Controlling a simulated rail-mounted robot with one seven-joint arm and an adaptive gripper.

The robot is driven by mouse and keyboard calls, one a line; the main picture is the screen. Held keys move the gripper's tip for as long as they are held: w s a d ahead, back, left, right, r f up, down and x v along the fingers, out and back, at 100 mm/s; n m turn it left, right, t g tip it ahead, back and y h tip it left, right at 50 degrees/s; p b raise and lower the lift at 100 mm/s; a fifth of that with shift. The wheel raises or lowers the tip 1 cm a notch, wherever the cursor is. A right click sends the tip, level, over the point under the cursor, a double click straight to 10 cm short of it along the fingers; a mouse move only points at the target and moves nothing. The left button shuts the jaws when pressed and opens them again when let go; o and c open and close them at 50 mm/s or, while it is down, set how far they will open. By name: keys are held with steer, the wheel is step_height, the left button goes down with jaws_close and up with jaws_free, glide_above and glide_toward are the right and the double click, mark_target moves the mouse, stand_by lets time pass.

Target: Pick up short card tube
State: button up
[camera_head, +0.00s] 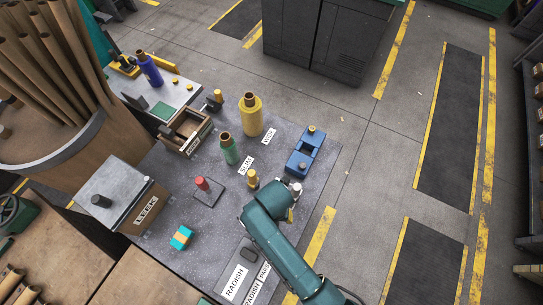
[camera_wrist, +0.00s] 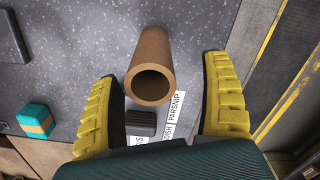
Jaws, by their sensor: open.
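The short card tube (camera_wrist: 154,55) is a plain brown hollow cylinder in the wrist view. Its open end faces the camera and its far end points up the picture. My gripper (camera_wrist: 162,75) is open, with one yellow-backed finger on each side of the tube. Gaps show between the tube and both fingers; the right finger is a little farther from it. In the head view my teal arm reaches over the front right of the grey table (camera_head: 222,205), and I cannot make out the tube there.
A dark block (camera_wrist: 141,122) and PARSNIP label (camera_wrist: 176,107) lie near the tube. A teal-and-orange block (camera_head: 181,237) sits leftward. A red peg (camera_head: 203,184), green bobbin (camera_head: 230,150), yellow roll (camera_head: 251,115) and blue fixture (camera_head: 305,151) stand behind.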

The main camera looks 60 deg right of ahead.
steer(key=f, duration=0.5)
steer(key=shift+w+a+b, duration=0.1)
steer(key=shift+w+b, duration=0.2)
steer(key=shift+w, duration=0.1)
steer(key=shift+f, duration=0.35)
steer(key=c, duration=1.4)
